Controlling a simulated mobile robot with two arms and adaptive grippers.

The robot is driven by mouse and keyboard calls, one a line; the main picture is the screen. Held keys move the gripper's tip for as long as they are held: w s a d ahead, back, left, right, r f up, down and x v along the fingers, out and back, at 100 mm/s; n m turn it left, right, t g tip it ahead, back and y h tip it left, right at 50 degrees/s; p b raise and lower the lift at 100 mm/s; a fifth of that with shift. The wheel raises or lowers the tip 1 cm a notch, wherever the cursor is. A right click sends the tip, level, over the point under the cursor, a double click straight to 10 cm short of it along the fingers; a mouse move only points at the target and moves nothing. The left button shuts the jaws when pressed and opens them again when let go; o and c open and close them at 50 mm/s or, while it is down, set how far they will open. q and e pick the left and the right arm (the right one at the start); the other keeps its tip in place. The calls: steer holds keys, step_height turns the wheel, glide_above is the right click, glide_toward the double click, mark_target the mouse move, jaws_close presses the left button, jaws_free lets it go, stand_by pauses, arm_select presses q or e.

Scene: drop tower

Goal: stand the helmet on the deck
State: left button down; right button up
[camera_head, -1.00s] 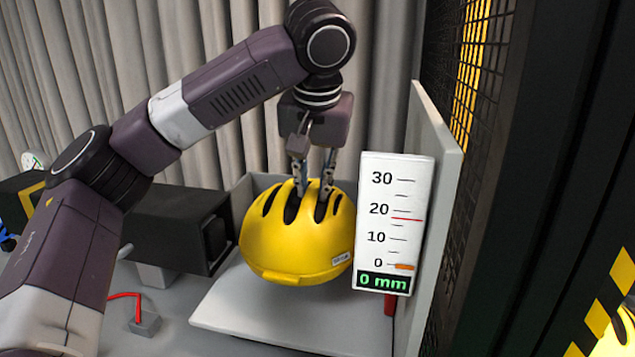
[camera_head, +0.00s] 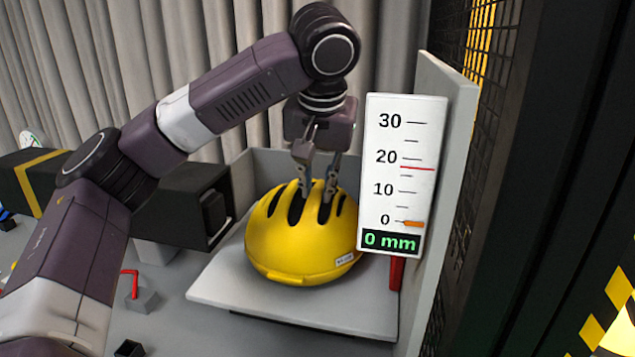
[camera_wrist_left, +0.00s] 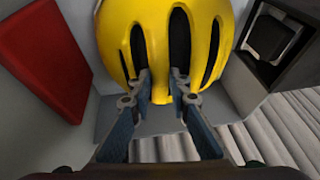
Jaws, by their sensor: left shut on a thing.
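The yellow helmet (camera_head: 293,245) with dark vent slots is upright at the grey deck (camera_head: 225,290). Whether its underside touches the deck or hangs just above it, I cannot tell. My left gripper (camera_head: 316,192) comes down from above with its fingers at the top vents, shut on the helmet. In the left wrist view the helmet (camera_wrist_left: 165,40) fills the top middle, with the fingers at the rib between two vents. My right gripper is not in view.
A white gauge (camera_head: 403,165) reading 0 mm stands right of the helmet, before a grey side panel (camera_head: 450,110). A red block (camera_head: 397,272) is below the gauge. A black box-shaped device (camera_head: 185,205) is to the left. The deck's front part is clear.

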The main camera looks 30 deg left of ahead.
arm_select(q)
steer(key=shift+r, duration=0.1)
steer(key=c, duration=1.7)
jaws_free()
steer(key=shift+c, duration=0.2)
steer(key=shift+s, duration=0.1)
steer(key=v, duration=1.2)
steer(key=shift+d, duration=0.1)
